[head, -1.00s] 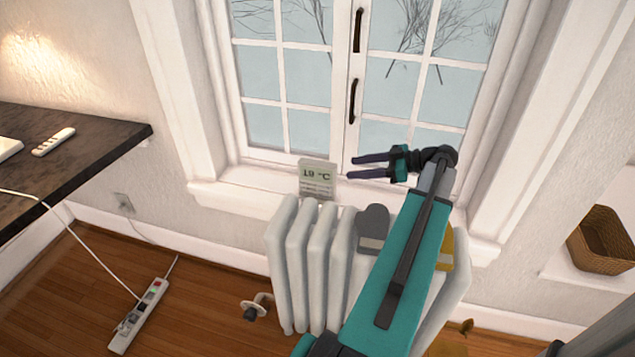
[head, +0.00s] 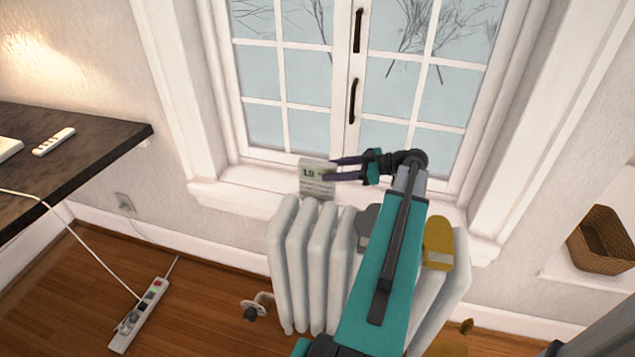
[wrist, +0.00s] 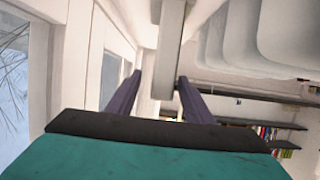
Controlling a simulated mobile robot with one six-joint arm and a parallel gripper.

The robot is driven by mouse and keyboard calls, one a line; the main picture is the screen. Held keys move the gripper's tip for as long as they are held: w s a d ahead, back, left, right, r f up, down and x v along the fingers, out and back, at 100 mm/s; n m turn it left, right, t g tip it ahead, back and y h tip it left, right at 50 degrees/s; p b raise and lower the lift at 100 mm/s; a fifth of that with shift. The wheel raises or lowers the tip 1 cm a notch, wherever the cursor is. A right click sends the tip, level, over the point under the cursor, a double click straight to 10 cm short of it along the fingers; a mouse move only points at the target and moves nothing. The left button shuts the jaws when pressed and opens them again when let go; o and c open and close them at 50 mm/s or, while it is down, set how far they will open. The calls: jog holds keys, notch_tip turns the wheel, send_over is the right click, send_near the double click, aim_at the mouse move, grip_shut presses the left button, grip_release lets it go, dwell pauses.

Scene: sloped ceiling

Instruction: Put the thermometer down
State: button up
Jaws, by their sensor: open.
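The thermometer (head: 312,188), a small pale upright panel with a dark readout and lines of text, stands on the white windowsill (head: 243,187) below the window. My gripper (head: 327,170) is open and reaches in from the right, its two dark fingers at the thermometer's right part, partly covering the readout. In the wrist view the thermometer (wrist: 169,50) shows as a narrow grey slab, seen edge-on, ahead of and between the open fingers (wrist: 158,80). Whether either finger touches it, I cannot tell.
A white radiator (head: 300,265) stands below the sill, with a grey mitten (head: 366,224) partly hidden by my arm and a yellow one (head: 438,243) on top. A dark desk (head: 85,150) is at left, a wicker basket (head: 600,241) at right. The sill's left part is clear.

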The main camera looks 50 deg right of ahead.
aim_at(324, 164)
jog(key=shift+w+a+f, duration=0.1)
jog(key=shift+w+a, duration=0.05)
jog(key=shift+w, duration=0.1)
jog(key=shift+a, duration=0.1)
jog(key=shift+x, duration=2.55)
jog(key=shift+a, duration=0.1)
grip_shut()
jog(key=shift+r, duration=0.95)
jog(key=shift+s+d+r, duration=0.1)
jog(key=shift+s+r, duration=0.15)
jog(key=shift+r, duration=0.2)
jog(key=shift+s+d+r, duration=0.15)
jog(key=shift+s+r, duration=0.15)
jog(key=shift+r, duration=0.15)
jog(key=s+d, duration=0.4)
jog(key=s, duration=0.3)
jog(key=s+d, duration=0.3)
jog(key=s, duration=0.5)
jog(key=shift+d, duration=0.4)
